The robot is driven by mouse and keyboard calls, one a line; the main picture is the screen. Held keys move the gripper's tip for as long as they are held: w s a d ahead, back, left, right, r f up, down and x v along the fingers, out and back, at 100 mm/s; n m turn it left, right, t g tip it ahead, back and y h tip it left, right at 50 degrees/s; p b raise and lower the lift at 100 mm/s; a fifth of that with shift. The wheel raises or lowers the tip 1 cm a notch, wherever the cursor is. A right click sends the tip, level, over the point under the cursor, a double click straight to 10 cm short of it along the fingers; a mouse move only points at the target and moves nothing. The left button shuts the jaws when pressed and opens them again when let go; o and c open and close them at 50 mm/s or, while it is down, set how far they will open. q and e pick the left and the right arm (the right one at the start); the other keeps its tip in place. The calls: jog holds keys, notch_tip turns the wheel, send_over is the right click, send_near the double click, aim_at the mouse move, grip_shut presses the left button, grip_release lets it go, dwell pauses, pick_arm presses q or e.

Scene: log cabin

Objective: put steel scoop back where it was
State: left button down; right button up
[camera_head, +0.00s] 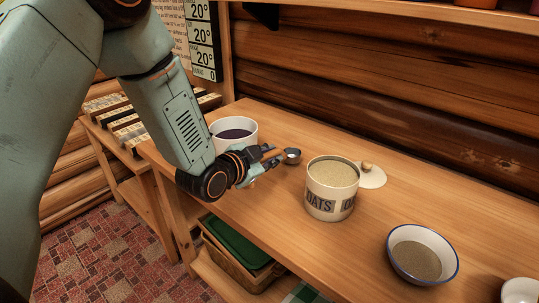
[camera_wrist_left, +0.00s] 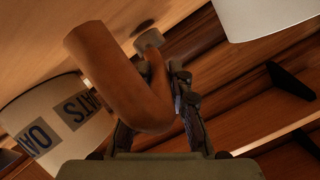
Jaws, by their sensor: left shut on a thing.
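The steel scoop (camera_head: 292,156) shows in the head view as a small grey metal cup just beyond my left gripper's fingertips. My left gripper (camera_head: 268,161) is shut on the scoop's handle, over the counter between the white pot and the oats jar. In the left wrist view, the thick brown curved handle (camera_wrist_left: 120,80) runs between the fingers (camera_wrist_left: 160,110), and the small grey cup (camera_wrist_left: 148,40) shows behind it. I cannot tell whether the cup touches the counter. My right gripper is not in view.
A white pot (camera_head: 247,127) of dark contents stands behind my left gripper. The open oats jar (camera_head: 325,203) is filled, with its lid (camera_head: 373,176) beside it. A blue-rimmed bowl (camera_head: 446,246) stands farther right. Bare counter (camera_head: 300,230) lies in front of the jar.

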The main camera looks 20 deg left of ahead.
pick_arm(q)
jog(key=shift+f+b, duration=0.35)
jog(key=shift+f, duration=0.25)
dwell(0.5)
jog(key=c, duration=1.1)
grip_release()
jog(key=shift+c, duration=0.2)
jog(key=v, duration=1)
jog(key=shift+s+a+r, duration=0.1)
jog(key=shift+s+a, duration=0.1)
jog(key=shift+s+r, duration=0.2)
jog(key=shift+s, duration=0.5)
